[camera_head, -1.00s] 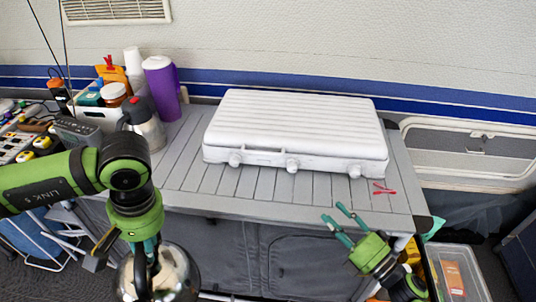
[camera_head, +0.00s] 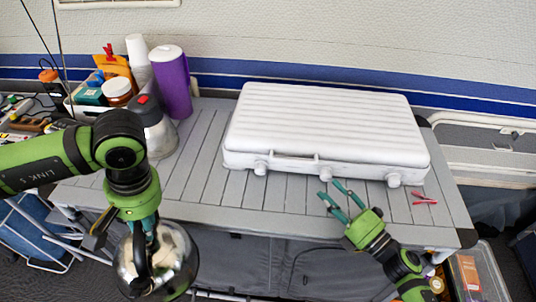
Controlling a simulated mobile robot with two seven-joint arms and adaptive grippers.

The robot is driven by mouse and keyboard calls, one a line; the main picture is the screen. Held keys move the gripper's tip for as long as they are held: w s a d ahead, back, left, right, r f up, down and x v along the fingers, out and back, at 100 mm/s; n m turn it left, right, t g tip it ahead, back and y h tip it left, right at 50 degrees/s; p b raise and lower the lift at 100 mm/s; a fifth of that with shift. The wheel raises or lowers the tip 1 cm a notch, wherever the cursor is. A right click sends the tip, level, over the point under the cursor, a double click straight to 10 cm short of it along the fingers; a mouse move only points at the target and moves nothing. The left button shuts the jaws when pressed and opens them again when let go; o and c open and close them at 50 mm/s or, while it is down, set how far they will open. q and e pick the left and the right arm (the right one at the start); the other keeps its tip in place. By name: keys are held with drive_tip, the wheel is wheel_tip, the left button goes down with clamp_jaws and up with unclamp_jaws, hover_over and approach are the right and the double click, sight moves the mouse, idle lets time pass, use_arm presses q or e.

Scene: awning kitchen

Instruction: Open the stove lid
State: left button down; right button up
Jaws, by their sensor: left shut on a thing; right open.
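The white stove (camera_head: 325,125) stands on the grey slatted table with its ribbed lid closed. Knobs and a handle bar (camera_head: 294,161) show along its front edge. My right gripper (camera_head: 333,192) is open and empty, just in front of the stove's front edge, below the middle-right knob. Whether it touches the stove cannot be told. My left gripper (camera_head: 142,228) is shut on the handle of a shiny metal kettle (camera_head: 172,262), held in front of the table at the lower left. Part of the kettle is hidden by the gripper.
A purple pitcher (camera_head: 172,85), a steel flask (camera_head: 156,132) and a white bin of jars stand at the table's back left. Red tongs or a clip (camera_head: 425,199) lie right of the stove. The slatted table (camera_head: 205,165) is bare left of the stove.

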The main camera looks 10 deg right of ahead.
sight(299, 162)
use_arm(q)
drive_tip(key=shift+s+d+r, duration=0.15)
drive_tip(key=shift+s+r, duration=0.05)
drive_tip(key=shift+r, duration=0.25)
use_arm(e)
drive_tip(key=shift+w+a+r, duration=0.2)
drive_tip(key=shift+w+r, duration=0.1)
drive_tip(key=shift+w, duration=0.15)
use_arm(q)
wheel_tip(299, 162, up, 2)
drive_tip(key=shift+p, duration=1.25)
use_arm(e)
drive_tip(key=x, duration=1)
drive_tip(key=shift+w+a, duration=0.2)
clamp_jaws()
